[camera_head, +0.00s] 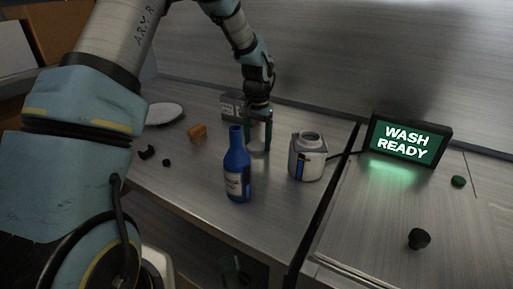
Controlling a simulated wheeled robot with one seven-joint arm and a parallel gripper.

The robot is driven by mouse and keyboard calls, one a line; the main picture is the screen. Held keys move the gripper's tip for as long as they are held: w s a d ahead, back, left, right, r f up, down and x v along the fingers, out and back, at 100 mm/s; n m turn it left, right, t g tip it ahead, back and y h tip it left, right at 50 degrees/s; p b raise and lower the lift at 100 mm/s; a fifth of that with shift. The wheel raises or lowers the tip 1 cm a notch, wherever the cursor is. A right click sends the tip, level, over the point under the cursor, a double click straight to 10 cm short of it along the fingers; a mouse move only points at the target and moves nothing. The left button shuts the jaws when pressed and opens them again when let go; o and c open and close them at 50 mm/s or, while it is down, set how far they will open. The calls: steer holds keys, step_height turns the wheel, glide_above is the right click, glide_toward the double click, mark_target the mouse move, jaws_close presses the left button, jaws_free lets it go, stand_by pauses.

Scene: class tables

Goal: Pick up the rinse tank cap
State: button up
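A white tank (307,157) with a round open neck and a blue-and-dark label stands on the table right of centre. No cap sits on its neck. A small green cap-like piece (458,181) lies at the far right, and a black knob-like piece (419,239) lies nearer on the right surface. I cannot tell which loose piece is the rinse tank cap. My gripper (260,148) points down between the blue bottle and the tank, its fingers apart. It appears empty and is left of the tank; the bottle partly hides it.
A blue bottle (238,170) stands just in front of my gripper. A grey box (232,105) is behind it. A lit "WASH READY" sign (405,141) stands at right. An orange piece (197,132), small dark pieces (147,153) and a white plate (165,113) lie left.

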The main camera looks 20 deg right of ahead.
steer(key=c, duration=0.7)
steer(key=shift+r, duration=0.1)
